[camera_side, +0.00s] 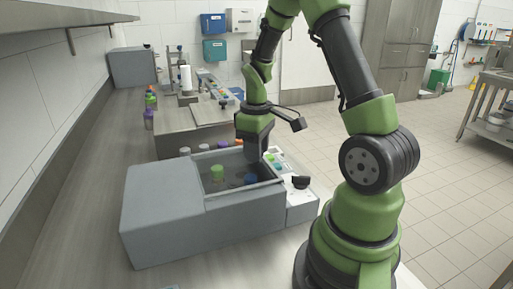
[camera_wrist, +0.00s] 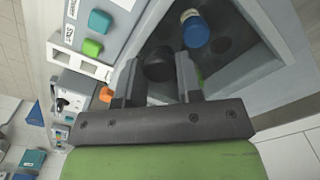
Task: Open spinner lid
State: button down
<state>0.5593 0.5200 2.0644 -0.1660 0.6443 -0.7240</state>
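The spinner is a large grey box (camera_side: 160,225) with a framed window-like top (camera_side: 208,159) showing a dark interior. A green-capped tube (camera_side: 217,172) and a blue-capped one (camera_side: 251,179) show within the frame; the blue cap appears in the wrist view (camera_wrist: 195,33). I cannot tell whether a clear lid covers them. My gripper (camera_side: 252,154) points down at the frame's back right part. In the wrist view its two fingers (camera_wrist: 159,72) are apart, with a round black knob (camera_wrist: 159,64) between or just beyond them. Contact with the knob is not clear.
A panel (camera_side: 290,190) with coloured buttons and a black knob (camera_side: 300,182) adjoins the box's right side. Several capped tubes (camera_side: 185,151) stand behind the box. The wall bounds the left; open floor lies right.

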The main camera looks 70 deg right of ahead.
jog(key=w+a, duration=1)
jog(key=shift+w+a, duration=0.1)
jog(key=shift+w, duration=0.05)
jog(key=c, duration=0.8)
grip_release()
notch_tip(320, 180, up, 10)
jog(key=shift+f, duration=0.1)
